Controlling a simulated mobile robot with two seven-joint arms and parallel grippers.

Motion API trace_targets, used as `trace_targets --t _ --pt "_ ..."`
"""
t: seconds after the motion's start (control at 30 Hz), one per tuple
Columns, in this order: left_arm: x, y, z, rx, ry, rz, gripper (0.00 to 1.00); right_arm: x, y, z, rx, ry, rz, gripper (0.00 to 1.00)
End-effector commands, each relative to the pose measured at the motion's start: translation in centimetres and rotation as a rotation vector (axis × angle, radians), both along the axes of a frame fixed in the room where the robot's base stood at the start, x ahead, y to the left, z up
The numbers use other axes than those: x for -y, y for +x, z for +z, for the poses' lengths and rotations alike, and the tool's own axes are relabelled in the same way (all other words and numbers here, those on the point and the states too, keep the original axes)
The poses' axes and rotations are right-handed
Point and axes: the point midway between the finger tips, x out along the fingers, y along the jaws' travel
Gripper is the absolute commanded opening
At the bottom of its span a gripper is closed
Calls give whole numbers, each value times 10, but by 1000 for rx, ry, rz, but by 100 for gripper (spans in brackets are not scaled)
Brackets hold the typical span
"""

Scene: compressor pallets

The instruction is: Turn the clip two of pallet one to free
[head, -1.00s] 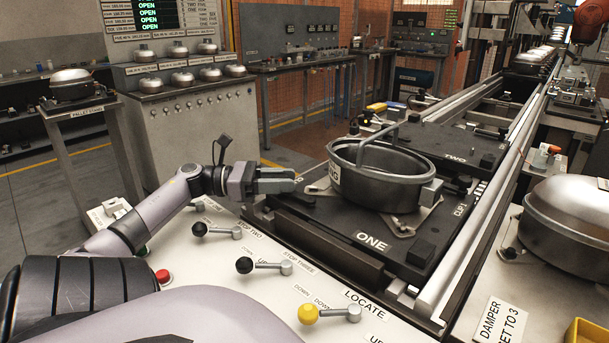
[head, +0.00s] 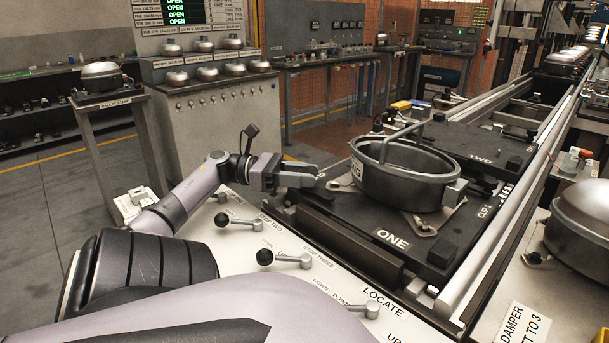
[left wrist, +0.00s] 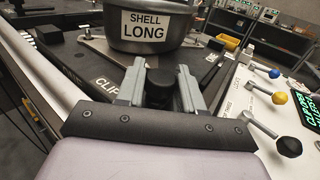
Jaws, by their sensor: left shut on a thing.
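Pallet one (head: 330,208) is a dark plate marked ONE, bearing a grey round shell (head: 400,185) with a handle. The shell's label reads SHELL LONG in the left wrist view (left wrist: 155,28). My left gripper (head: 308,180) is at the pallet's left edge. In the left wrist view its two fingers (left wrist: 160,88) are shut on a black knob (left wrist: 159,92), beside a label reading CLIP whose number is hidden. The knob is hidden in the head view, so I cannot tell the clip's angle there. A CLIP 1 label (head: 485,213) is at the pallet's right side. My right gripper is not in view.
Levers with black knobs (head: 264,257) stand on the white panel (head: 330,290) in front of the pallet. Pallet two (head: 480,148) lies behind, on the rail line. A domed shell (head: 580,225) is at the right. A pallet stand (head: 110,100) is at the left.

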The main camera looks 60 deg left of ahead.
Motion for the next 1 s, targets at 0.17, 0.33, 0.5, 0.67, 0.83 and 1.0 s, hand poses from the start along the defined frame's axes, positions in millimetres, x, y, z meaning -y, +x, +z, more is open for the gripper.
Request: trace_targets --t 0.17,0.33,0.5,0.67,0.83,1.0 --pt "0 0 0 1 -1 -2 57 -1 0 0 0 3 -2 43" --pt "0 0 0 0 0 -1 57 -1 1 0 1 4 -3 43" --pt "-7 -8 0 -1 -2 1 57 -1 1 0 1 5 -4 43" --pt "-22 -30 -1 0 -2 3 57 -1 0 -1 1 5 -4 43" --pt "-36 -50 0 -1 -1 1 57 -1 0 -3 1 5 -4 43" --pt "-42 -58 0 1 -1 0 57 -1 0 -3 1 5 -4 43"
